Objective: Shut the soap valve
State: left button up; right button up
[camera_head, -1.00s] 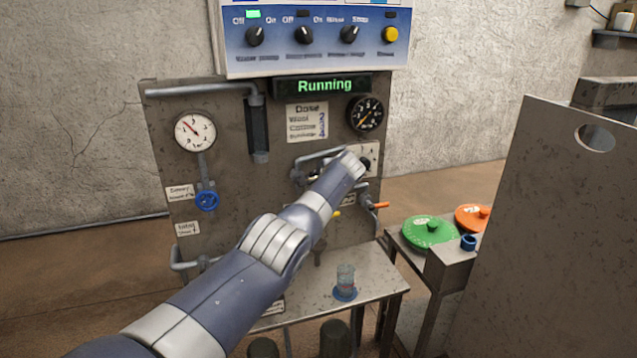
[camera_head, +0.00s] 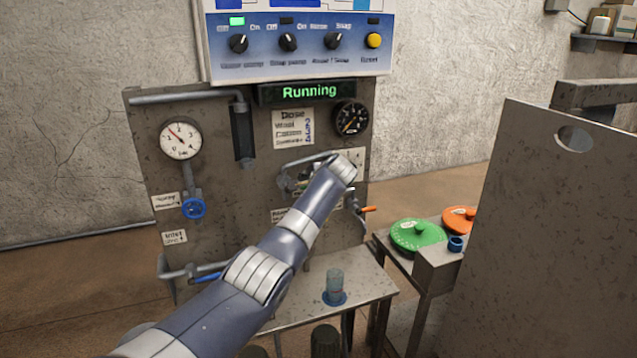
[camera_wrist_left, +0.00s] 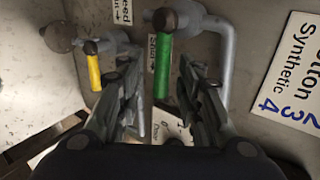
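A lever valve with a green handle (camera_wrist_left: 162,68) hangs from a grey pipe in the left wrist view. A label beside it is only partly readable. A second lever with a yellow handle (camera_wrist_left: 94,70) is to its left. I cannot read which lever is the soap valve. My left gripper (camera_wrist_left: 160,85) is open, with the green handle between its spread fingers; I cannot tell whether they touch it. In the head view my left arm reaches up to the valve panel (camera_head: 225,235) and hides the gripper and most of these levers. My right gripper is not in view.
An orange lever (camera_head: 367,209) and a blue valve wheel (camera_head: 194,208) are on the panel. A glass (camera_head: 335,281) stands on the shelf below. A side table with a green lid (camera_head: 418,236) and a large upright board (camera_head: 550,235) are at right. The display (camera_head: 308,92) reads Running.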

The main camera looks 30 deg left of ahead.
pick_arm(q)
jog(key=v, duration=0.9)
jog(key=shift+s+d, duration=0.15)
jog(key=shift+d, duration=0.1)
jog(key=shift+r, duration=0.15)
jog(key=p+v, duration=0.7)
jog(key=v, duration=0.2)
